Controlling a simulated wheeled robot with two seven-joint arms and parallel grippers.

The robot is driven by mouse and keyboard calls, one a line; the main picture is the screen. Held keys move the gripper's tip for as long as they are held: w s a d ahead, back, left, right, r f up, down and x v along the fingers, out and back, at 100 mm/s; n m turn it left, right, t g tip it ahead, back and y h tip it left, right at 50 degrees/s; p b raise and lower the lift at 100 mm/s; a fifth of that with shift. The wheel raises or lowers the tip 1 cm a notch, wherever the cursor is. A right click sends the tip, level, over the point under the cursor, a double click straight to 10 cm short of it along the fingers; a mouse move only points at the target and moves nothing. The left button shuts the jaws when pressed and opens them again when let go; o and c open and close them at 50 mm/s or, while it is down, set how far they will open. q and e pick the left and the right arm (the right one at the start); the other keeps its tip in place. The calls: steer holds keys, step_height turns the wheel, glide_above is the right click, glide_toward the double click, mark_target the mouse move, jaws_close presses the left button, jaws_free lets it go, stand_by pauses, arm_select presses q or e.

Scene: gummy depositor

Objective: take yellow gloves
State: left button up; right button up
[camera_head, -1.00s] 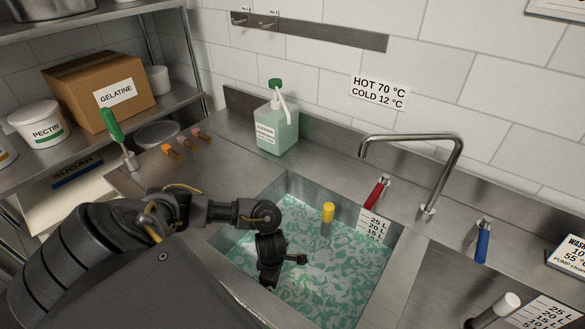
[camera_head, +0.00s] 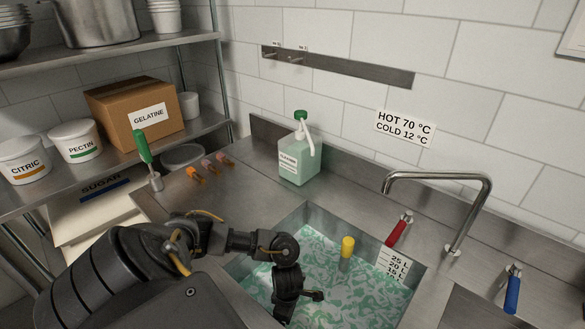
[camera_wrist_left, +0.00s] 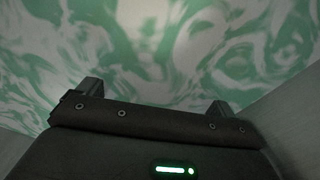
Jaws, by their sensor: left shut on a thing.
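No yellow gloves show in either view. My left gripper (camera_wrist_left: 155,98) is down in the sink (camera_head: 408,290), at the green-and-white swirled liquid (camera_head: 345,285). Its two finger bases show in the left wrist view, with the liquid behind them. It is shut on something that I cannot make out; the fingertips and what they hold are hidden. A yellow cylinder (camera_head: 347,247) stands up out of the liquid near the sink's back wall, apart from the gripper. My right gripper is out of view.
A faucet (camera_head: 440,180) with a red lever (camera_head: 398,232) and a blue lever (camera_head: 512,290) stands behind and right of the sink. A cleaner bottle (camera_head: 300,160) stands behind it. Shelves with a gelatine box (camera_head: 135,110) and tubs are at left.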

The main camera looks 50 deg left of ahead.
arm_select(q)
step_height(320, 180, up, 28)
steer(key=p, duration=0.6)
steer(key=shift+f, duration=0.2)
